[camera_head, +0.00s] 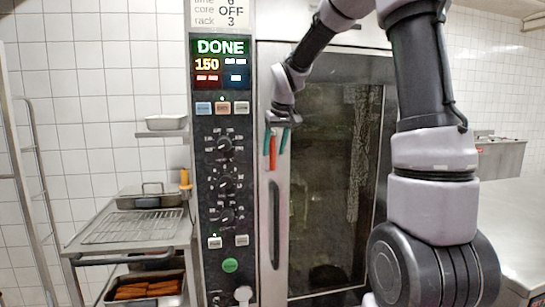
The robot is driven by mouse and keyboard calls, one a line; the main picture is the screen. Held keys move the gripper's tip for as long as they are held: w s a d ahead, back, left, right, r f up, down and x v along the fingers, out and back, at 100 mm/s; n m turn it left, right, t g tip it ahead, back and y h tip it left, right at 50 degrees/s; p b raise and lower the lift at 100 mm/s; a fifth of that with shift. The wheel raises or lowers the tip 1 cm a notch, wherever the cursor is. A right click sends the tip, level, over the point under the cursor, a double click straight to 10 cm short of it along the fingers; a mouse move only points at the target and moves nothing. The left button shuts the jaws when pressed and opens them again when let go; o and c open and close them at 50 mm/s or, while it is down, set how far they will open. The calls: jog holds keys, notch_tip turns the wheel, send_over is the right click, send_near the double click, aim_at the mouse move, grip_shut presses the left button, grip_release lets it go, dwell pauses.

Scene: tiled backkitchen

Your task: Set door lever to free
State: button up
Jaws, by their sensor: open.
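The oven door lever (272,163) is red and points downward on the pale left frame of the tall oven door (330,215). My gripper (275,150) is at the lever, with its teal fingers pointing down. The fingers are apart, and the red lever shows between them. I cannot tell whether either finger touches it. The lever's upper end is hidden behind my gripper. The door looks closed, and its dark glass is partly covered by my arm.
The control panel (224,185) left of the door reads DONE and 150. A long vertical door handle (275,225) lies below the lever. At left, a side table has a wire rack (133,226), with a tray of browned food (147,288) below. A steel counter (515,220) stands at right.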

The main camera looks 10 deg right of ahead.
aim_at(274, 148)
jog(key=shift+x, duration=1.6)
jog(key=shift+c, duration=0.4)
grip_shut()
